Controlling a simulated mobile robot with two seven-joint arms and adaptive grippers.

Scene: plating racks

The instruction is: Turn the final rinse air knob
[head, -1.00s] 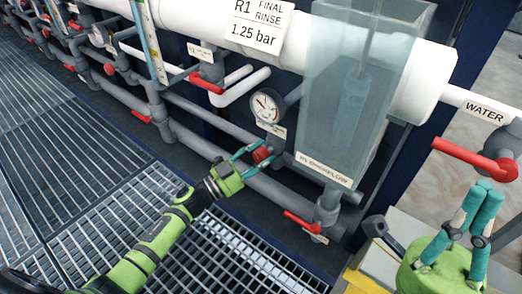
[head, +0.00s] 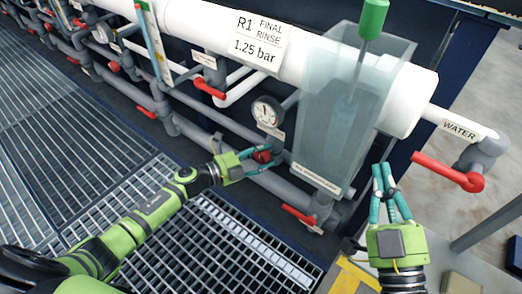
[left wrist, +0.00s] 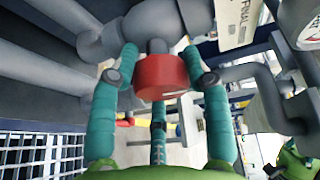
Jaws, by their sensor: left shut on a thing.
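The red final rinse air knob (head: 262,155) sits on the grey piping below a round gauge (head: 267,111). My left gripper (head: 260,157) has its teal fingers around the knob and is shut on it. In the left wrist view the knob (left wrist: 162,77) is a red cylinder on a grey stem, with fingers on both sides. My right gripper (head: 383,170) is raised at the right, with its teal fingertips close together and nothing seen between them. Whether it is fully shut is hard to see.
A label (head: 258,40) reads R1 final rinse, 1.25 bar. A clear tank (head: 345,110) stands right of the knob. Red lever valves (head: 300,216) and a water valve lever (head: 447,171) stick out nearby. Grating (head: 210,240) covers the floor.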

